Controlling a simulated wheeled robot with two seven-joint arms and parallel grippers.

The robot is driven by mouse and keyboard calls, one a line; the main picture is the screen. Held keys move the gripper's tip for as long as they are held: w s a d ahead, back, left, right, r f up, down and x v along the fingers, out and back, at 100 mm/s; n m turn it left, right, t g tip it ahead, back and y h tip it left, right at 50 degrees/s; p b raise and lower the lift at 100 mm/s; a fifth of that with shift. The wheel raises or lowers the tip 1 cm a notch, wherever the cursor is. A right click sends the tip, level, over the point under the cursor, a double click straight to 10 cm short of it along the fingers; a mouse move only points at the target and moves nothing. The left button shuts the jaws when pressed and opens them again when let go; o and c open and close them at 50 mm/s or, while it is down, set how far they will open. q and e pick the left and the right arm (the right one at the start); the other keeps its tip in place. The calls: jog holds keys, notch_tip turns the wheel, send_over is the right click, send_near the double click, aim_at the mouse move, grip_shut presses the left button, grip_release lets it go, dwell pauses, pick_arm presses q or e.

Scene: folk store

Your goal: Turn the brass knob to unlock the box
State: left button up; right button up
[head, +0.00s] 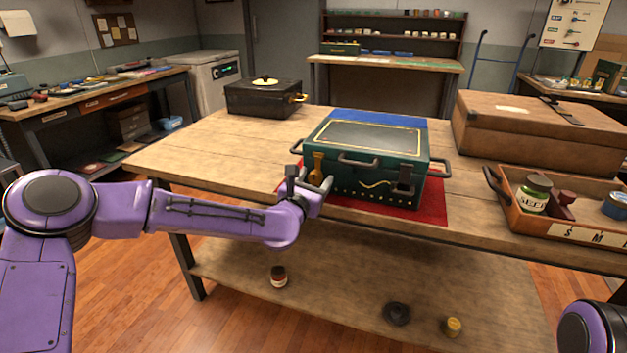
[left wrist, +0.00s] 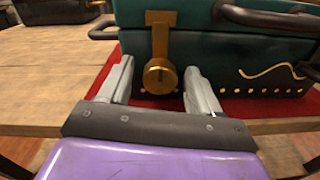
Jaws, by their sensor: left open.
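The dark green box (head: 350,175) with gold trim sits on a red mat on the wooden table. The brass knob (left wrist: 160,77) is on the box's front, near its left end, below a brass plate. In the left wrist view my left gripper (left wrist: 160,85) is open, with one finger on each side of the knob. A gap shows between each finger and the knob. In the head view the left gripper (head: 308,180) is at the box's front left and covers the knob; the brass plate (head: 318,163) shows above it. My right gripper is not in view.
A black box with a brass handle (head: 265,98) stands at the back left of the table. A large brown case (head: 535,130) and a wooden tray (head: 562,222) with jars are at the right. The table's left part is clear.

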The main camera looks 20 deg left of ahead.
pick_arm(q)
jog(key=shift+c, duration=0.3)
jog(key=c, duration=1)
jog(key=m, duration=0.3)
jog(key=shift+m, duration=0.3)
jog(key=m, duration=0.4)
jog(key=shift+m, duration=0.3)
jog(key=m+p, duration=0.1)
jog(key=m, duration=0.4)
jog(key=shift+m+y+p, duration=0.3)
jog(key=shift+m+p, duration=0.35)
jog(key=shift+m, duration=1.55)
jog(key=shift+f, duration=0.1)
